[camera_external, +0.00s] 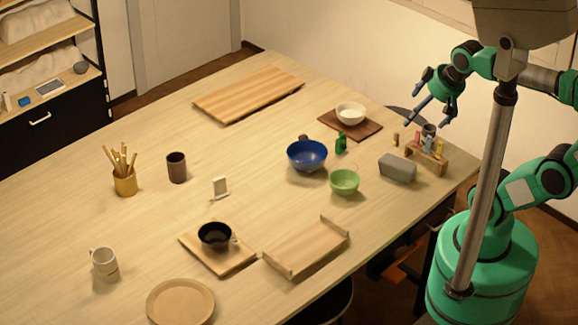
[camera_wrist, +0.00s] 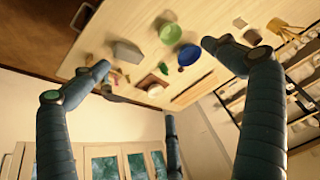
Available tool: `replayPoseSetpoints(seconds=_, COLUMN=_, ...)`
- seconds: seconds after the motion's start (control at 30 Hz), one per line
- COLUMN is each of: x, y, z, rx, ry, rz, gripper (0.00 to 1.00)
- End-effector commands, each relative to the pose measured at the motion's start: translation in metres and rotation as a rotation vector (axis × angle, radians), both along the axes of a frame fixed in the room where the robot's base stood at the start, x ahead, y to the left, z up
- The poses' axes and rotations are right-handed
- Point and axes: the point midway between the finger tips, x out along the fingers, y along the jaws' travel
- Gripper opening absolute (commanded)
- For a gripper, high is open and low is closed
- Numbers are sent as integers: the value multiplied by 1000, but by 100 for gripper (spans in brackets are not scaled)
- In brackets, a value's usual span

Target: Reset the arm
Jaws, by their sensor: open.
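My gripper (camera_external: 428,106) is raised in the air at the far right end of the table (camera_external: 130,220), near the wooden rack. Its fingers are spread and nothing is between them. In the wrist view my gripper (camera_wrist: 155,57) also shows open, with its fingers apart and the tabletop tilted beyond them. My arm is bent above its green base at the right, beside the table.
Near the gripper are a wooden rack of small bottles (camera_external: 428,158), a grey block (camera_external: 397,169) and a white bowl (camera_external: 350,113) on a brown board. A blue bowl (camera_external: 307,156) and green bowl (camera_external: 344,182) stand farther left. A metal post (camera_external: 485,190) crosses before my arm.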

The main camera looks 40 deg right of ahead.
Motion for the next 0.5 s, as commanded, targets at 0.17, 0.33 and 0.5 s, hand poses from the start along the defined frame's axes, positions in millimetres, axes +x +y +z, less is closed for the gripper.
replayPoseSetpoints(seconds=0.17, x=0, y=0, z=-37, rx=0, ry=0, rz=0, gripper=100)
replayPoseSetpoints(seconds=0.33, x=0, y=0, z=-53, rx=0, ry=0, rz=0, gripper=100)
replayPoseSetpoints(seconds=0.5, x=0, y=0, z=-58, rx=0, ry=0, rz=0, gripper=100)
